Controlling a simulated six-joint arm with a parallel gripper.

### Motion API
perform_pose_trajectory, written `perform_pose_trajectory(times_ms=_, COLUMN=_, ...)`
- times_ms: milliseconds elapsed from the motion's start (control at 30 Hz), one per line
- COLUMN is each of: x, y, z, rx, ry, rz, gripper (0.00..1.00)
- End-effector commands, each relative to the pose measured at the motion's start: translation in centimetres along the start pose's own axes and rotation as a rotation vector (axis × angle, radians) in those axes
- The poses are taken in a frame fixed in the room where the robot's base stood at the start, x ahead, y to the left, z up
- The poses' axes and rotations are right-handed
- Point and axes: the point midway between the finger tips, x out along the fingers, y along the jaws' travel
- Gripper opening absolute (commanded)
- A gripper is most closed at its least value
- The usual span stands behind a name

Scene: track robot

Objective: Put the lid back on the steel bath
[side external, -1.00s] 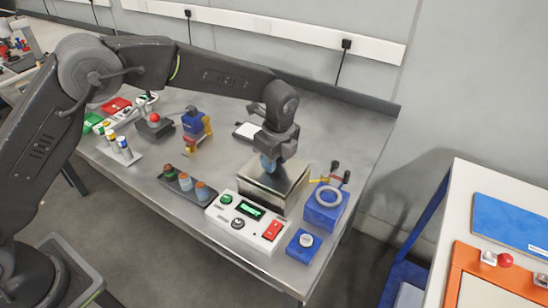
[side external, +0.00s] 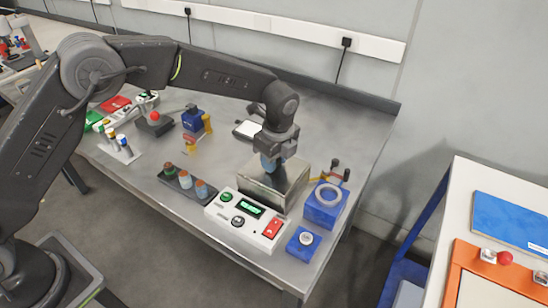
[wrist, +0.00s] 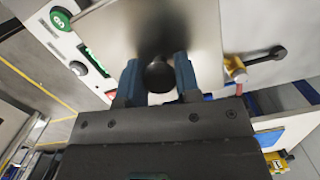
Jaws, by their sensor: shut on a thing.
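The steel bath (side external: 265,193) stands on the bench behind the white control box. Its flat steel lid (side external: 295,172) is at the bath's top, below my gripper (side external: 268,164). In the wrist view my gripper (wrist: 158,78) has its two blue fingers shut on the lid's round black knob (wrist: 159,77), with the pale lid plate (wrist: 185,30) beyond. The lid lies over the bath, but I cannot tell whether it rests fully on the rim. The bath's inside is hidden.
The white control box (side external: 245,220) with green and red buttons stands close in front. A blue block with a ring (side external: 325,205) is close at the right. A dark rack with several bottles (side external: 187,184) is at the left.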

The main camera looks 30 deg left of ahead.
Motion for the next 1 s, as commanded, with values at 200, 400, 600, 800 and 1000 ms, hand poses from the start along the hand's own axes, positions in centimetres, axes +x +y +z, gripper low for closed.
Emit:
perform_pose_trajectory(times_ms=200, x=-0.01, y=-0.01, z=0.0, rx=0.0, ry=0.0, rz=0.0, gripper=0.05)
perform_pose_trajectory(times_ms=400, x=-0.01, y=-0.01, z=0.0, rx=0.0, ry=0.0, rz=0.0, gripper=0.43)
perform_pose_trajectory(times_ms=600, x=-0.01, y=-0.01, z=0.0, rx=0.0, ry=0.0, rz=0.0, gripper=0.6)
perform_pose_trajectory(times_ms=800, x=0.03, y=0.01, z=0.0, rx=0.0, ry=0.0, rz=0.0, gripper=0.66)
perform_pose_trajectory(times_ms=1000, x=0.02, y=0.01, z=0.0, rx=0.0, ry=0.0, rz=0.0, gripper=0.85)
